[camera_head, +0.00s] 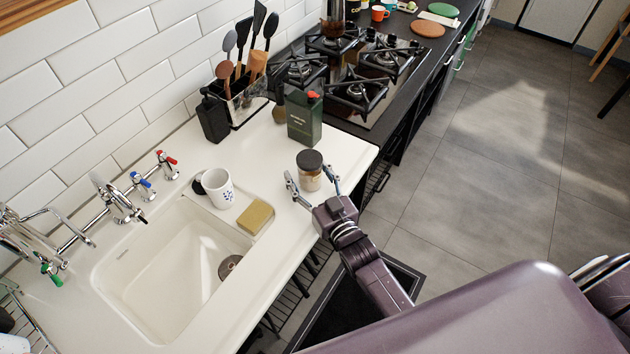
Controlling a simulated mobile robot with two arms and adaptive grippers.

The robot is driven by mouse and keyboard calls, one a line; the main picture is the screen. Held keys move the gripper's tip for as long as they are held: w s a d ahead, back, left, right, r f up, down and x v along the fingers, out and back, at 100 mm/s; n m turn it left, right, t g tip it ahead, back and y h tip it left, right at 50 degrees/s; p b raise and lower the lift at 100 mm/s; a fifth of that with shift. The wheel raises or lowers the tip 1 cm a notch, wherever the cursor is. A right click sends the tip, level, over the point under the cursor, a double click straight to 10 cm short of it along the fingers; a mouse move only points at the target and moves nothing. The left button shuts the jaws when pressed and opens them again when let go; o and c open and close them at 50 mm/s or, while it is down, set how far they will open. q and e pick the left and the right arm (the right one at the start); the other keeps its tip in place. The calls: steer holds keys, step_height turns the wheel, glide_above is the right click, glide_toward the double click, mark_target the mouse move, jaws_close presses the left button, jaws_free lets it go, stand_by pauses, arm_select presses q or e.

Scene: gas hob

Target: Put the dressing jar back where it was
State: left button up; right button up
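The dressing jar (310,181), a small clear jar with pale brownish contents and a black lid, stands upright on the white counter between the sink and the hob. My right gripper (313,186) comes in from the lower right. Its fingers are spread open, one on each side of the jar, with a visible gap on the left side. I cannot tell whether the right finger touches the jar. My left gripper is not in view.
A dark green bottle or tin (304,118) stands behind the jar. A utensil holder (245,104) and a black bottle (213,118) stand by the wall. A white mug (218,188) and a yellow sponge (255,217) sit by the sink (170,275). The gas hob (350,75) lies beyond.

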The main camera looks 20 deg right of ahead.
steer(key=s+d+b, duration=0.1)
steer(key=s, duration=1.1)
steer(key=shift+d+r, duration=0.2)
steer(key=shift+d, duration=0.2)
